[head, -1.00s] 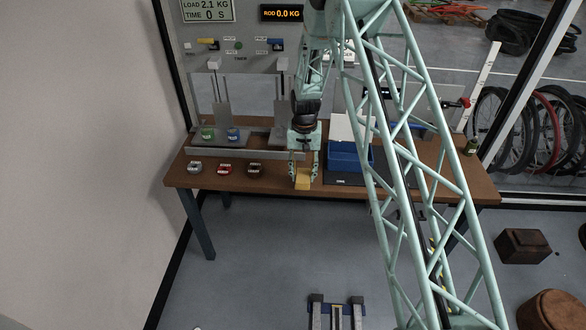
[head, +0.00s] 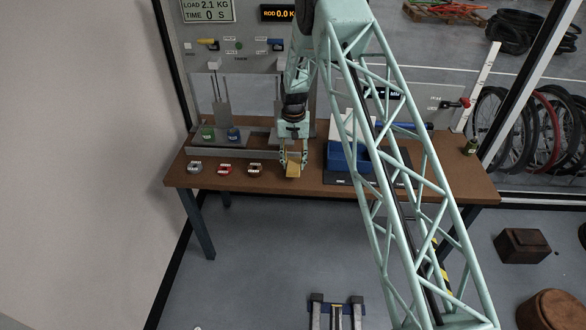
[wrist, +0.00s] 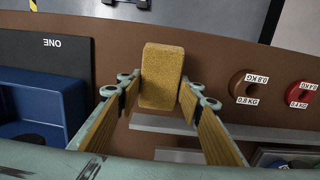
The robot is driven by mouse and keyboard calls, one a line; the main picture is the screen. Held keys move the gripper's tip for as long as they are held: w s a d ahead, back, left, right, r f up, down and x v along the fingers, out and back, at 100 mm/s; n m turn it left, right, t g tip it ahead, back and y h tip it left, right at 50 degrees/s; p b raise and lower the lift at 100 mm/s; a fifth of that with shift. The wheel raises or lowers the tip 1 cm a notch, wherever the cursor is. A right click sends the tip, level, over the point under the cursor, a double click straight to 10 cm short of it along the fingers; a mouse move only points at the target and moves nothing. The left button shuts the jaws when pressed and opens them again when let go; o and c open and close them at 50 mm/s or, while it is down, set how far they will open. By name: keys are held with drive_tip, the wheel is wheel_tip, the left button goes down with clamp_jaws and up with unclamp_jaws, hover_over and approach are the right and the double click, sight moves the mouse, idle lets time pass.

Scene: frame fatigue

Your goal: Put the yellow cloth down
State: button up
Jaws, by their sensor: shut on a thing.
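The yellow cloth (head: 292,171) looks like a small tan-yellow block. My gripper (head: 291,164) is shut on it, pointing down over the front middle of the wooden table. In the wrist view the yellow cloth (wrist: 161,72) sits between the two fingertips of my gripper (wrist: 160,97), with its far end sticking out past them. I cannot tell whether its underside touches the table or hangs just above it.
A blue bin (head: 339,159) on a dark mat (head: 350,181) stands to the right. Labelled grey (head: 195,167), red (head: 224,169) and brown (head: 254,169) ring weights lie to the left. The brown table (head: 240,184) is bare along its front edge.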

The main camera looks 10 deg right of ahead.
sight(293, 167)
drive_tip(key=shift+w, duration=0.3)
drive_tip(key=shift+f, duration=1.8)
drive_tip(key=shift+f, duration=0.15)
drive_tip(key=o, duration=0.8)
wheel_tip(293, 167, up, 12)
drive_tip(key=shift+a+f, duration=0.1)
drive_tip(key=shift+r, duration=0.25)
